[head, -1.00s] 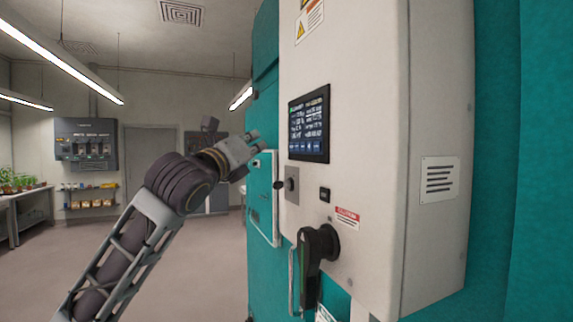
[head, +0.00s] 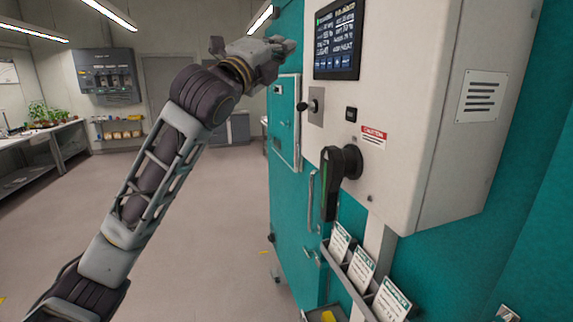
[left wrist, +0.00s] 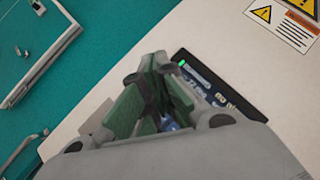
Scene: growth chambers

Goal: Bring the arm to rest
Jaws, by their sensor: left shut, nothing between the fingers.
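My left arm rises from the lower left of the head view. Its gripper (head: 283,47) is at the upper middle, in front of the teal chamber and left of the control panel's screen (head: 337,40). In the left wrist view the gripper's green-padded fingers (left wrist: 155,100) are shut with nothing between them. Part of the screen (left wrist: 215,85) shows behind them. I cannot tell from these views whether the fingertips touch the panel; a gap seems to show in the head view. My right arm is not in view.
The white control box (head: 430,110) carries a black rotary handle (head: 332,180) and a small key switch (head: 314,106). Card holders with white cards (head: 362,268) hang below. A plant bench (head: 45,140) stands far left. The floor (head: 210,220) left of the chamber is clear.

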